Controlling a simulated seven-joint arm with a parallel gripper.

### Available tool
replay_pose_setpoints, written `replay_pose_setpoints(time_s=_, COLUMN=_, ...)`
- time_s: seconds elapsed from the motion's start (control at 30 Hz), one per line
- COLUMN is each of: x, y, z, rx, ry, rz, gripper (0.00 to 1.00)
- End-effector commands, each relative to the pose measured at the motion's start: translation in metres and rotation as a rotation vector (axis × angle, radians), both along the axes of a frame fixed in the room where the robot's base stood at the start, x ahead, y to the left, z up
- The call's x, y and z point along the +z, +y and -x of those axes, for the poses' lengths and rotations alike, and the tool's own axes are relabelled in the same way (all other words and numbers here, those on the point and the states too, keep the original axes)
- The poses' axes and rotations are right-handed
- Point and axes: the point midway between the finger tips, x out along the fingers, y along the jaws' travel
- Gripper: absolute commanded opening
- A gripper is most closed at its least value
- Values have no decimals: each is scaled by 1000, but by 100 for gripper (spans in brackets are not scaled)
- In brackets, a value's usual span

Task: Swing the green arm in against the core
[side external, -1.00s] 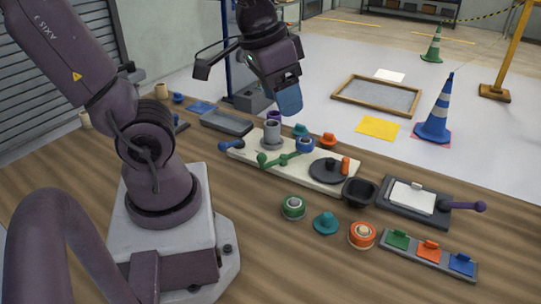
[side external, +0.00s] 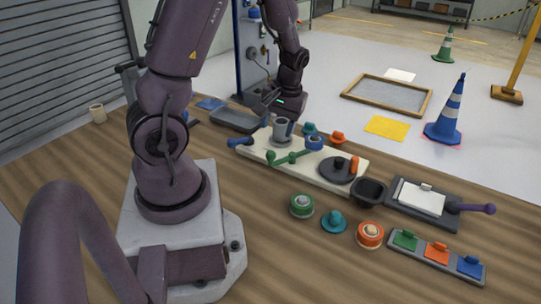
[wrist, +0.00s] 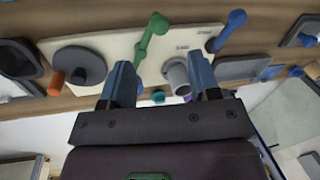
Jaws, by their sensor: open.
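The green arm (side external: 288,158) lies on the cream board (side external: 325,178), with a green knob at its left end and a blue roller (side external: 314,143) at its right end. It points away from the grey upright core (side external: 280,130), with a gap between them. In the wrist view the green arm (wrist: 150,36) runs down behind my left finger, which hides its lower end. My gripper (wrist: 160,64) is open, low beside the core. The core (wrist: 178,76) shows between the two blue fingers, nearer the right one; I cannot tell whether they touch.
A blue lever (side external: 240,142) sits at the board's left end. A dark disc (side external: 338,170) with an orange peg (side external: 354,164) sits at its right. A black bowl (side external: 369,191) and several loose rollers stand nearby. A grey tray (side external: 234,121) lies behind left.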

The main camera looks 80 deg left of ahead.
Motion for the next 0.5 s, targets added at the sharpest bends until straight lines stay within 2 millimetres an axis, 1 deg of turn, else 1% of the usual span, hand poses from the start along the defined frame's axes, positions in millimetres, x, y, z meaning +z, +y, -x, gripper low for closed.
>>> replay_pose_setpoints(time_s=0.03, x=-12, y=1, z=3, rx=2, ry=7, rz=3, gripper=56)
replay_pose_setpoints(time_s=0.1, x=-27, y=2, z=6, rx=3, ry=8, rz=4, gripper=56)
replay_pose_setpoints(time_s=0.3, x=-67, y=7, z=12, rx=1, ry=7, rz=5, gripper=56)
replay_pose_setpoints(time_s=0.4, x=-82, y=8, z=14, rx=0, ry=4, rz=4, gripper=56)
replay_pose_setpoints(time_s=0.5, x=-92, y=9, z=15, rx=-2, ry=3, rz=2, gripper=56)
